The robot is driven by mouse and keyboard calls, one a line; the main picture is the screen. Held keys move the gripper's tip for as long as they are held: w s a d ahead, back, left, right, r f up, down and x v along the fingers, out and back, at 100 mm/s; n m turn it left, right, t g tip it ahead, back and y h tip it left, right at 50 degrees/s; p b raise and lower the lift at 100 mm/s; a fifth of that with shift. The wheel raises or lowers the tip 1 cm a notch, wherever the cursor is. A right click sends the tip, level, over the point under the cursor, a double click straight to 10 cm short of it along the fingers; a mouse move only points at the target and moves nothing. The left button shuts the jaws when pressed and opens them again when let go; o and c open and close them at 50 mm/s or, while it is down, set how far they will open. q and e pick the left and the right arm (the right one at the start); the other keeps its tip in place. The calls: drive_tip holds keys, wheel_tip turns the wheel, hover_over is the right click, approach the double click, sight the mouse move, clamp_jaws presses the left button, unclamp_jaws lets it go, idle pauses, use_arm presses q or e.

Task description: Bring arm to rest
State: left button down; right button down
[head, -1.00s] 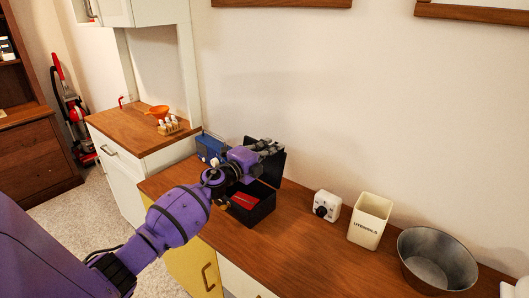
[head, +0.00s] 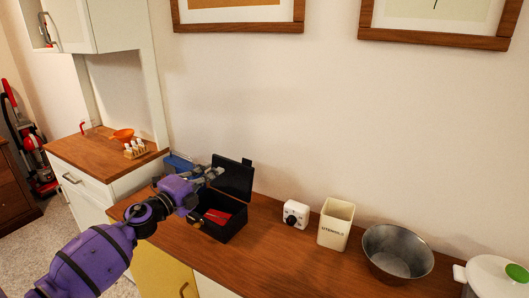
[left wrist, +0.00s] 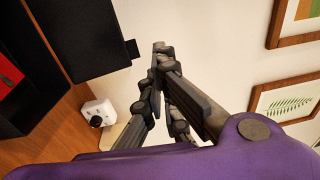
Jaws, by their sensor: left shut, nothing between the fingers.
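My left arm comes in from the left in the head view. My left gripper (head: 207,177) is in front of the raised lid of a black box and above the box's left side. In the left wrist view its fingers (left wrist: 158,75) are closed together with nothing between them. The black box (head: 233,228) stands open on the wooden counter with a red item (head: 217,216) inside. The box also shows at the left of the left wrist view (left wrist: 45,105). My right gripper is not in view.
A hutch (head: 100,185) with an orange funnel (head: 122,135) stands at the left.

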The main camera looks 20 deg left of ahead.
use_arm(q)
drive_tip(key=s+d+f+n+g+y, duration=0.1)
drive_tip(key=s+d+f+n+g, duration=0.2)
drive_tip(key=s+f, duration=0.45)
drive_tip(key=s+d+f+n+y, duration=0.2)
drive_tip(key=s+d+f+n, duration=0.25)
drive_tip(key=f, duration=0.55)
drive_tip(key=s+d+f+n+g+y, duration=0.1)
drive_tip(key=s+d+f+n+g, duration=0.15)
drive_tip(key=s+f+n, duration=0.4)
drive_tip(key=s+d+f+n+g, duration=0.1)
drive_tip(key=s+d+f, duration=0.3)
drive_tip(key=s, duration=0.3)
drive_tip(key=s+d+f+n+g+h+p, duration=0.1)
drive_tip(key=s+d+f+n+g, duration=0.1)
drive_tip(key=s+d+f, duration=0.3)
drive_tip(key=s+d+f+n+g, duration=0.1)
drive_tip(key=s+d+f, duration=0.4)
drive_tip(key=s, duration=0.6)
drive_tip(key=shift+d+n+p, duration=0.3)
drive_tip(key=shift+d+n, duration=0.4)
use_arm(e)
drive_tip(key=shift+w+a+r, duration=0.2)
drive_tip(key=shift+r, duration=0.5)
use_arm(q)
drive_tip(key=shift+r, duration=0.1)
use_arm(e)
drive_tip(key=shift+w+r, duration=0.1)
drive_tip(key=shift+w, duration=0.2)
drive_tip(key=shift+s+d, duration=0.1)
